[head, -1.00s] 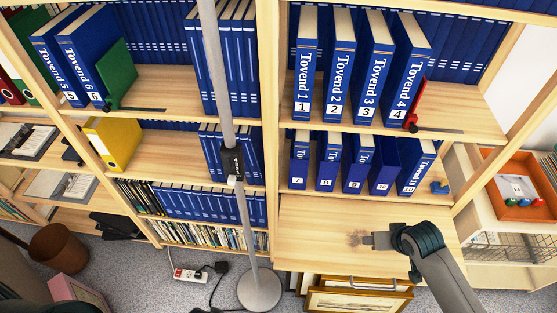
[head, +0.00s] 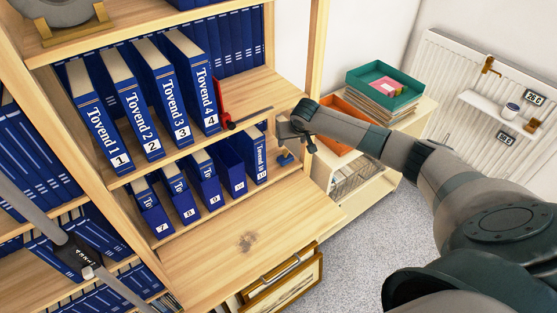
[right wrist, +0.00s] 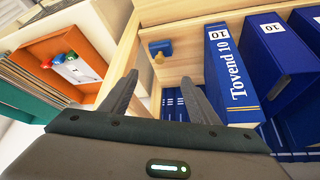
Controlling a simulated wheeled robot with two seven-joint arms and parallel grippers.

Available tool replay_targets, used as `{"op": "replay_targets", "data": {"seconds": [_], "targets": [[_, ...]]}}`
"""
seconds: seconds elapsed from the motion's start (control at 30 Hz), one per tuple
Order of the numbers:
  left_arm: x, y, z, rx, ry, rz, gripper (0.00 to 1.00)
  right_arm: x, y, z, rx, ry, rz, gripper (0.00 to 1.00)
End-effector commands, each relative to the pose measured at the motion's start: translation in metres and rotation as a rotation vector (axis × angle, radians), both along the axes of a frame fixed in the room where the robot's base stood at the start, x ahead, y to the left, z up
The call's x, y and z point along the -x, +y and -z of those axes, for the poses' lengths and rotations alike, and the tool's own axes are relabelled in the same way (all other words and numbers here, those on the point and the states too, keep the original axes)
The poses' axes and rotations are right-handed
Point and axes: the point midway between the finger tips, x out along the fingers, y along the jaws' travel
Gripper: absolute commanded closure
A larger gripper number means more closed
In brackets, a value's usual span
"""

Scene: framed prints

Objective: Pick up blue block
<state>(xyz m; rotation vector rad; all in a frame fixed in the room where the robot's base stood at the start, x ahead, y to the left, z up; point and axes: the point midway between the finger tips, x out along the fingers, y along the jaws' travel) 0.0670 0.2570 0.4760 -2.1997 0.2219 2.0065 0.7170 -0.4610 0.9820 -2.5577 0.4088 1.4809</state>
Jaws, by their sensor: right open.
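The blue block (head: 286,158) sits at the right end of the lower binder shelf, beside the binder Tovend 10 (head: 257,155). In the right wrist view the blue block (right wrist: 160,46) has a small yellowish knob on it and lies beyond my fingertips, near the shelf's side panel. My right gripper (head: 284,136) is just above and in front of the block in the head view. In the right wrist view my right gripper (right wrist: 160,78) is open, with nothing between its fingers and the block roughly in line with the gap. My left gripper is out of view.
The shelf's upright panel stands close on the block's right, and binders stand on its left. A red bookend (head: 222,104) is on the shelf above. An orange tray (right wrist: 65,62) lies on the low cabinet. The wooden flap (head: 240,240) below is clear.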

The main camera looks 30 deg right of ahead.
Motion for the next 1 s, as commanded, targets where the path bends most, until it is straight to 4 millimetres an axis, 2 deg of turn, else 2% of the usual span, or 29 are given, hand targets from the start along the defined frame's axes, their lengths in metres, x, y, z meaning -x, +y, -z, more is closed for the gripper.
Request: {"op": "replay_targets", "data": {"seconds": [0.37,0.73,0.8,1.0], "targets": [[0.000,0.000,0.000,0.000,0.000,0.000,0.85,-0.003,0.000,0.007,0.000,0.002,-0.001,0.45],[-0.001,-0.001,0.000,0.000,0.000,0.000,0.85,-0.024,-0.007,0.044,0.001,0.002,0.000,0.45],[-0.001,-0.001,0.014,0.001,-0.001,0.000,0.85,-0.028,-0.008,0.058,0.001,0.001,-0.002,0.45],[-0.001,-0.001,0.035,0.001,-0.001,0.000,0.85,-0.038,-0.011,0.075,0.001,0.000,-0.002,0.45]]}}
